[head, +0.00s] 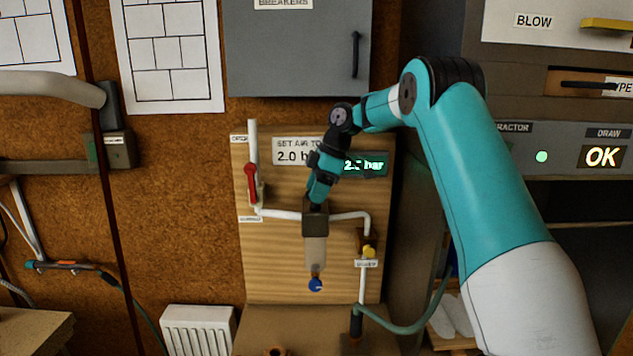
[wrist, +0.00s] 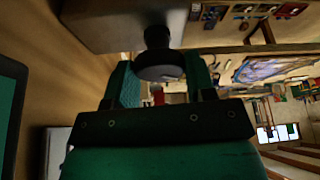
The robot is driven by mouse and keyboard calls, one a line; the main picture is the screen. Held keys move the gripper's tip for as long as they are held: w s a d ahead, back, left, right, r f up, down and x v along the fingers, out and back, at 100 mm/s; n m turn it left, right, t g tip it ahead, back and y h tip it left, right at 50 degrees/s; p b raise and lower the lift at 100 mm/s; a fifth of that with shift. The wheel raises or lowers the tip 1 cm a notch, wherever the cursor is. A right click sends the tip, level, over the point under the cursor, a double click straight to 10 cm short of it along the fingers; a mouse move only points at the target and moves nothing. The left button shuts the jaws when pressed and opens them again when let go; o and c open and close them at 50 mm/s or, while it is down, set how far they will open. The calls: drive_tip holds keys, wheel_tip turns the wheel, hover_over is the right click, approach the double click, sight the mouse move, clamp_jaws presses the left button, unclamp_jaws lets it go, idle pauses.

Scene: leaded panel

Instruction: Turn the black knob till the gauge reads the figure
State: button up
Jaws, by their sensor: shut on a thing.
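The black knob (wrist: 160,62) shows in the wrist view between the two fingers of my gripper (wrist: 162,80). My gripper is shut on it. In the head view my gripper (head: 318,195) points down onto the top of the dark regulator block (head: 315,222), and the knob is mostly hidden there. The gauge (head: 368,165) is a dark display with green digits, partly covered by my arm. It starts with 2 and ends in bar; the decimal is hard to read. The sign (head: 291,151) to its left says SET AIR TO 2.0, its end hidden by my arm.
A red lever (head: 251,182) stands on the pipe left of the regulator. A yellow valve (head: 369,250) is on the right. A clear bowl (head: 315,252) with a blue drain knob (head: 316,285) hangs below. A grey breaker box (head: 295,50) is above.

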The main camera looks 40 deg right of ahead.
drive_tip(key=shift+r+n+p, duration=0.1)
drive_tip(key=shift+n+p, duration=0.35)
drive_tip(key=shift+n, duration=0.15)
drive_tip(key=shift+n+g, duration=0.3)
drive_tip(key=o, duration=0.9)
